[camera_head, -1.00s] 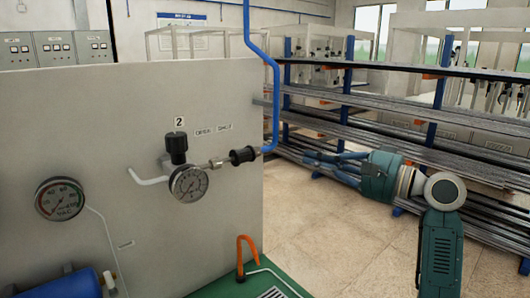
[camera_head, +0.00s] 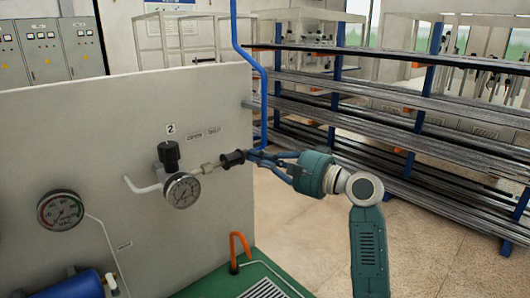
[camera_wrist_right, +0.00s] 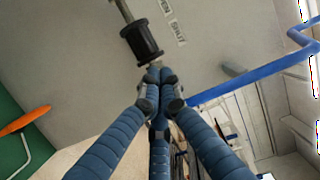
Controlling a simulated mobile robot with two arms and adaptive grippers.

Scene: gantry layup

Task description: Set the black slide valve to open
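The black slide valve (camera_head: 232,158) is a ribbed black sleeve on a thin metal line in front of the grey panel (camera_head: 90,120). It also shows in the right wrist view (camera_wrist_right: 142,42), beside the right-hand of two small labels (camera_wrist_right: 177,30), too small to read surely. My right gripper (camera_head: 255,156) is just right of the sleeve, its fingers pointing at it. In the right wrist view its blue fingers (camera_wrist_right: 160,82) converge, tips together, below the sleeve's end. I cannot tell whether they touch the sleeve or the line. My left gripper is not in view.
A pressure gauge (camera_head: 182,190) and black knob (camera_head: 169,155) sit left of the valve. A blue pipe (camera_head: 262,95) rises by the panel's edge. An orange handle (camera_head: 239,249) stands below. Long racks (camera_head: 400,115) stand behind. Floor at right is clear.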

